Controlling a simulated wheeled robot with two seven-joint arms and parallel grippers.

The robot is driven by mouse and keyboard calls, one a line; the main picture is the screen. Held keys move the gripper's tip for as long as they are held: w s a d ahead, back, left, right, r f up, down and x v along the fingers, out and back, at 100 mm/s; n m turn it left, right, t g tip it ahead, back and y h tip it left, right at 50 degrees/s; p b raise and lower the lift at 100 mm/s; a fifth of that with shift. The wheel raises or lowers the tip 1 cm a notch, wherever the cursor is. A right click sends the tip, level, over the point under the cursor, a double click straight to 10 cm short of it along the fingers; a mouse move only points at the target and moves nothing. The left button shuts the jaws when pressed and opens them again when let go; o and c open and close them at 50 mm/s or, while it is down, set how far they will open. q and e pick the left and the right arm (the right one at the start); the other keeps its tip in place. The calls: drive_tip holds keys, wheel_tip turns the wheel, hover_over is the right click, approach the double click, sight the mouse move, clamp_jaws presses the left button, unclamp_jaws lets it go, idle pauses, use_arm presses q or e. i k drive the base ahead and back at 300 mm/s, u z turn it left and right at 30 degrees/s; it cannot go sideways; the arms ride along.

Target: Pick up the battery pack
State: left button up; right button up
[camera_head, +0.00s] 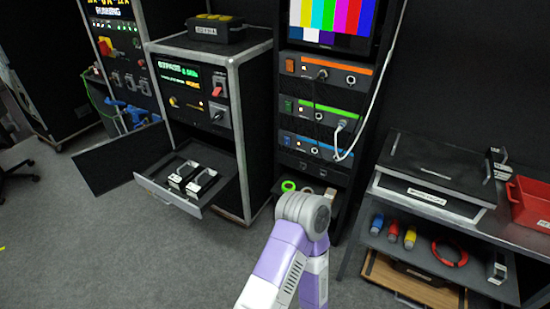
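No label that I can read marks a battery pack. Two white-and-black blocks with handle-like tops, a left block (181,177) and a right block (201,183), lie side by side in an open drawer (172,198) at left of centre. They may be battery packs. A similar small block (497,268) stands at the right end of the lower shelf. One of my arms, purple and white, rises from the bottom centre, with a grey joint on top. Neither gripper shows, so whether either one holds anything is hidden.
The drawer sticks out from a cabinet (247,110) beside an open black door (118,157). A black case (216,29) sits on top. A rack (322,160) stands at centre. A bench at right holds a red bin (530,203). Grey floor (110,255) is clear at lower left.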

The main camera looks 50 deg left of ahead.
sight(503, 170)
drive_tip(key=z, duration=1.55)
drive_tip(key=i, duration=1.5)
